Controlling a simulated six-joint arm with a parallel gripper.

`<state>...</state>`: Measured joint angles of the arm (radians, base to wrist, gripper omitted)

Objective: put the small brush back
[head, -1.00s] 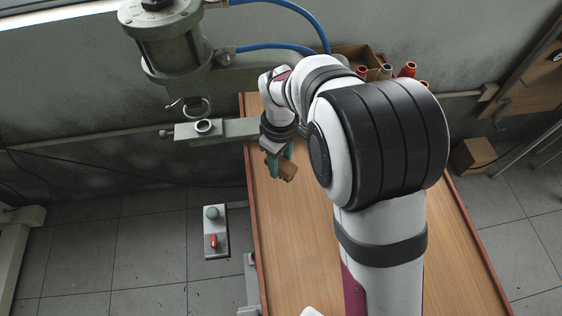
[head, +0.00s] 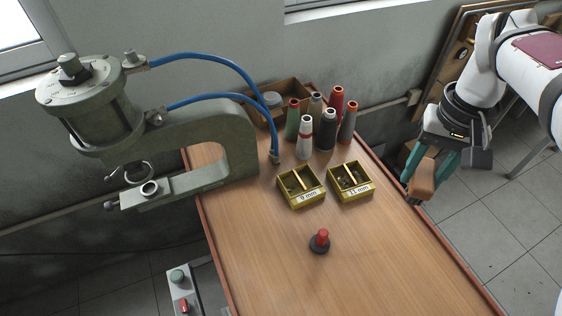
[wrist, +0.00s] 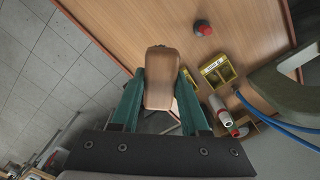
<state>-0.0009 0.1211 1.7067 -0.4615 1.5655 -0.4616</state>
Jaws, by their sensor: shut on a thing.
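The small brush shows as a brown wooden block (head: 422,181) in the head view, beyond the table's right edge. My gripper (head: 427,172) is shut on it with teal fingers on either side. In the wrist view the wooden block (wrist: 160,82) sits between the two fingers of my gripper (wrist: 160,78), partly over the table edge in the picture. I see no bristles clearly. A wooden board (head: 443,72) leans by the wall behind my arm, at the far right; my arm covers part of it.
The table (head: 265,265) holds two yellow bins (head: 303,201), (head: 352,196), a red-topped black knob (head: 320,241), several thread cones (head: 328,130) and an open box (head: 258,112). A green press (head: 225,150) with blue hoses stands at left. The front of the table is clear.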

